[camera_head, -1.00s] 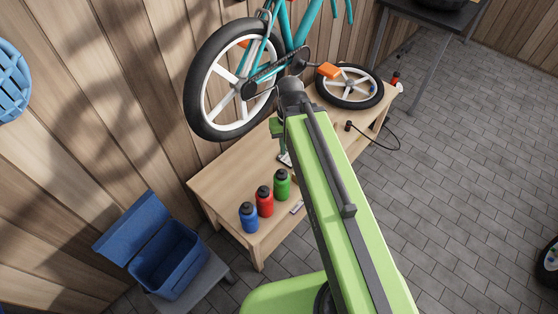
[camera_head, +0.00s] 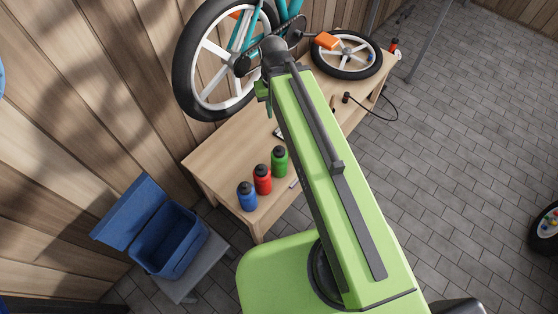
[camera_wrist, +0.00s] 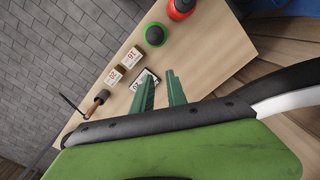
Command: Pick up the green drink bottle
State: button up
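The green drink bottle (camera_head: 280,161) stands upright on the wooden workbench (camera_head: 212,165), at the right end of a row of bottles. In the wrist view its top (camera_wrist: 155,36) shows above and beyond the fingertips. My gripper (camera_wrist: 158,78) is open and empty, with a gap between its two green fingers. The fingers are apart from the bottle. In the head view my arm hides most of the gripper.
A red bottle (camera_head: 262,179) and a blue bottle (camera_head: 247,196) stand left of the green one. Two small numbered boxes (camera_wrist: 131,58) (camera_wrist: 114,75) and a card (camera_wrist: 144,79) lie near my fingers. A blue cooler (camera_head: 165,240) stands at left.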

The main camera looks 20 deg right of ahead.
aim_at(279, 155)
jog(key=z, duration=0.05)
jog(key=k, duration=0.55)
jog(key=u, duration=2.95)
jog(key=k, duration=1.5)
jog(key=z, duration=0.7)
jog(key=i, duration=1)
jog(key=u, duration=0.15)
